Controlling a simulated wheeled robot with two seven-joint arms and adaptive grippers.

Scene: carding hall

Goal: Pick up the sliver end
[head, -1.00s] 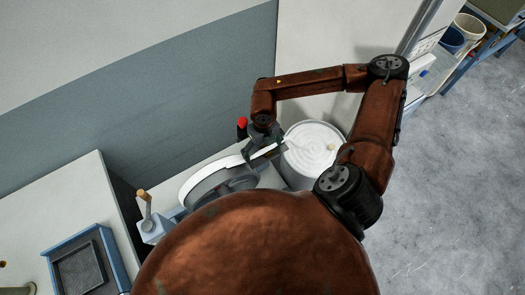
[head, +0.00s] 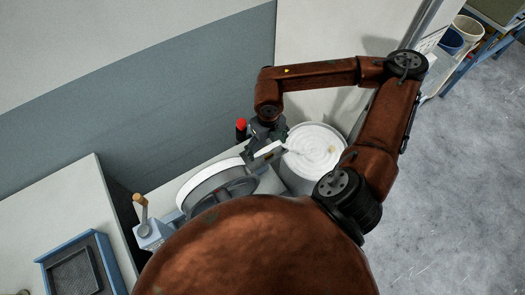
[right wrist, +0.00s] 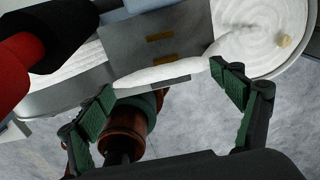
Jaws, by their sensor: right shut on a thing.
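The sliver end (right wrist: 160,75) is a thick white strand in the right wrist view. It spans between the two green-padded fingers of my right gripper (right wrist: 165,98), which is shut on it. The strand runs on up to the right toward the coiled sliver in a round can (right wrist: 308,40). In the head view my right gripper (head: 263,148) is beside the left rim of that can (head: 302,184), with a short white piece of sliver (head: 269,149) at its fingers. My left gripper is not in view.
A white-rimmed round drum (head: 205,181) stands left of the gripper, close to it. A red knob (head: 241,125) stands behind it, and a crank handle (head: 140,203) stands further left. A blue-edged tray (head: 103,254) lies lower left. Open floor (head: 460,190) is at the right.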

